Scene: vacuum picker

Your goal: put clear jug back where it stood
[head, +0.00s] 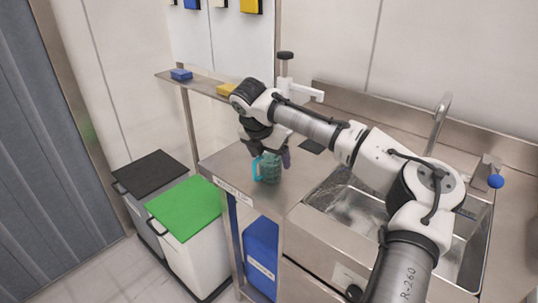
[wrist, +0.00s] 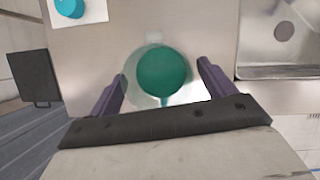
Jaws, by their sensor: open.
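The clear jug (head: 269,168) stands upright on the steel counter left of the sink, with something teal-green showing through it. In the wrist view the jug (wrist: 148,48) is seen from above, as a pale clear rim around a dark teal disc. My gripper (head: 271,155) is open and pointing down at the jug. Its two dark fingers lie on either side of the jug, with visible gaps in the wrist view. A bright cyan part shows at the jug's left in the head view; I cannot tell whether it is a handle or a separate thing.
The steel sink (head: 340,196) is to the right. A grey bin with a black lid (head: 151,172) and a white bin with a green lid (head: 186,206) stand left of the counter (head: 222,166). A narrow shelf behind carries a blue block (head: 181,75) and a yellow block (head: 226,89).

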